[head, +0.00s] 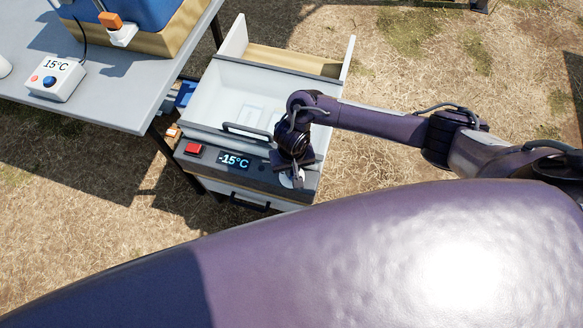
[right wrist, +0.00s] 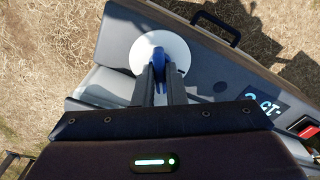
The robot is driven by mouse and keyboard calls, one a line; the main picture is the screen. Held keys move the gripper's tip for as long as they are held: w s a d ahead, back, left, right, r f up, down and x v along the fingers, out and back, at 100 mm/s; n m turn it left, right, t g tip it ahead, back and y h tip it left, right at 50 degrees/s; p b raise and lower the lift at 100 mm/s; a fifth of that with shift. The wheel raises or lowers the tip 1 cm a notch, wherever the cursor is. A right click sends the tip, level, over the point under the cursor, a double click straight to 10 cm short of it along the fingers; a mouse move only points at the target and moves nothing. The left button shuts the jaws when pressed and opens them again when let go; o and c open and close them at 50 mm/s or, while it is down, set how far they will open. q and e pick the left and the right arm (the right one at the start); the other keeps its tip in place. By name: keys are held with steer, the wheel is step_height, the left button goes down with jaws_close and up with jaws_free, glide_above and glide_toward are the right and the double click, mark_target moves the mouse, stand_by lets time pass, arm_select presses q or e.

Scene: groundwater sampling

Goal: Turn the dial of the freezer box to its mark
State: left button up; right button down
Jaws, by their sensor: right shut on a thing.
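The freezer box (head: 190,131) stands on the ground, with a dark front panel and a display (head: 234,160) reading -15°C. Its dial is a white disc (head: 287,181) at the right end of the panel, mostly covered by my gripper in the head view. In the right wrist view the white disc (right wrist: 178,48) carries a blue grip (right wrist: 157,63). My right gripper (right wrist: 160,80) is shut on that blue grip. It also shows from above at the dial in the head view (head: 297,178). My left gripper is not in view.
A red button (head: 194,149) sits left of the display. Handles (head: 246,133) show on the box's lid and on its front (head: 250,203). A grey table (head: 107,96) at the left bears a white 15°C device (head: 55,79). Dry grass is open at the right.

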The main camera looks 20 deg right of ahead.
mark_target(292, 172)
steer(key=n, duration=1.2)
steer(key=shift+b, duration=0.4)
steer(key=c, duration=1.4)
jaws_free()
step_height(292, 172, up, 8)
steer(key=shift+f+p, duration=0.1)
steer(key=shift+p, duration=0.95)
